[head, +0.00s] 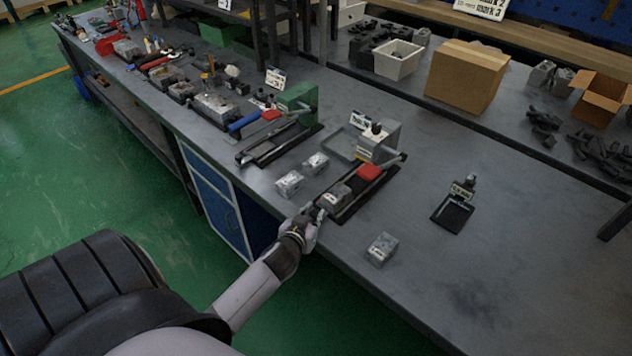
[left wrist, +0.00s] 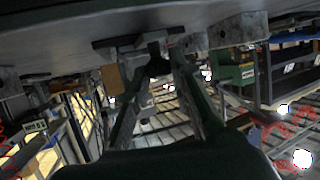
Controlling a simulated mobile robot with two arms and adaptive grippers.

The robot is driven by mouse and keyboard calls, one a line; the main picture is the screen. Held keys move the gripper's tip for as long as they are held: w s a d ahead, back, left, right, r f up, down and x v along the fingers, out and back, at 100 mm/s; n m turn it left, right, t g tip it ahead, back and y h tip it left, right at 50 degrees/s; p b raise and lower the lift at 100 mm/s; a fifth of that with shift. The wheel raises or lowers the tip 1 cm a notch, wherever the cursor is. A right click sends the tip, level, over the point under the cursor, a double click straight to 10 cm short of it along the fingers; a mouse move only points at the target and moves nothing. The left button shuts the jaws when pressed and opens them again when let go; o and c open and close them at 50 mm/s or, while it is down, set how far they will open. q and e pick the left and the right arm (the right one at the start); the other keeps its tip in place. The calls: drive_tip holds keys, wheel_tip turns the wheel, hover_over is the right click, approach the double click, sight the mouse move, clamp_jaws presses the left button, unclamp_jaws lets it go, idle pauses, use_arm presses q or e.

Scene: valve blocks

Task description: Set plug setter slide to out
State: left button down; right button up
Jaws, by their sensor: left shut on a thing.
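A grey press-like fixture (head: 379,141) with a red pad (head: 369,172) stands on the bench; I take it for the plug setter, though I cannot read its label. Its black rail (head: 349,212) runs toward the bench's front edge, with a grey block (head: 337,194) seated near the front end. My left gripper (head: 312,214) is at that front end, shut on a small part that I take for the slide's handle. In the left wrist view, the fingers (left wrist: 158,72) reach up around a dark part under the bench-side fixture. The grip itself is mostly hidden in the head view. My right gripper is not in view.
Two grey blocks (head: 289,183) (head: 316,163) lie between the fixtures. Another block (head: 382,249) and a black tray (head: 452,213) lie to the right. The bench's right front is mostly clear.

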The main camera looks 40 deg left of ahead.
use_arm(q)
drive_tip(key=c, duration=1.9)
unclamp_jaws()
drive_tip(key=shift+s+f, duration=0.15)
drive_tip(key=shift+f, duration=0.1)
drive_tip(key=shift+o, duration=0.6)
drive_tip(key=o, duration=0.3)
drive_tip(key=shift+s+r, duration=0.1)
drive_tip(key=shift+r, duration=0.05)
drive_tip(key=v, duration=1.2)
drive_tip(key=shift+r, duration=0.1)
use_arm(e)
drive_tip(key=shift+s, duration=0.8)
